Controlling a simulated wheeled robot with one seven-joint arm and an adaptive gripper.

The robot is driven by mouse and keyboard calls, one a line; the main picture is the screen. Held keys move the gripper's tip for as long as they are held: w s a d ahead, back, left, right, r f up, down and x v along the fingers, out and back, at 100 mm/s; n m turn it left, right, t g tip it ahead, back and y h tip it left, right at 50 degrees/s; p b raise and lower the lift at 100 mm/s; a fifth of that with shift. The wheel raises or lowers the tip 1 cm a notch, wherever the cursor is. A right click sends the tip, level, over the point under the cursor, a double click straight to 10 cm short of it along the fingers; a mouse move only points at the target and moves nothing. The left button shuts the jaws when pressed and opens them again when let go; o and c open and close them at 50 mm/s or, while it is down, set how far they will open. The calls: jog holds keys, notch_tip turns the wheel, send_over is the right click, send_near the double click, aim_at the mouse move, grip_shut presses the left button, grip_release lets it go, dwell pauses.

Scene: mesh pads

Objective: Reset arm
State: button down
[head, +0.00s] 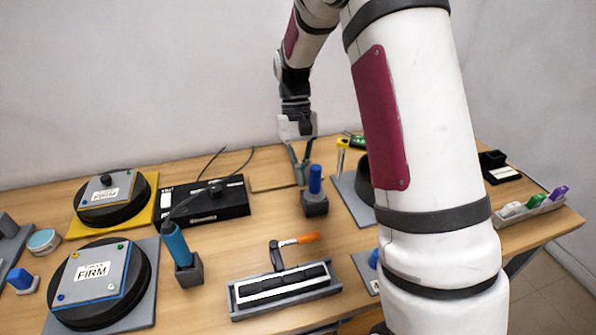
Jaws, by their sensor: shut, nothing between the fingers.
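My arm (436,120) rises large on the right of the head view and bends down at the back. My gripper (303,174) hangs over the back middle of the table, fingers pointing down. Its fingers look shut with nothing visible between them. It is behind the blue-handled tool in a dark block (314,203). I cannot tell whether the fingertips clear the table.
Two round black pads labelled FIRM (93,271) stand at the left. A black box (208,203) with cables, a blue-handled tool (175,243), an orange-handled tool (300,240) and a long tray (284,303) fill the middle. A marker tray (531,210) is right.

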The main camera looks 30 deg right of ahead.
jog(key=s+a+r+n+t+h, duration=0.1)
jog(key=s+a+r+t, duration=0.2)
jog(key=s+r, duration=0.45)
jog(key=s+a+r+n+t, duration=0.1)
jog(key=s+a+r+t, duration=0.2)
jog(key=s+r, duration=0.5)
jog(key=s+a+r+t, duration=0.1)
jog(key=s+t, duration=0.2)
jog(key=s, duration=0.3)
jog(key=shift+s+a+n, duration=0.35)
jog(key=shift+n, duration=0.05)
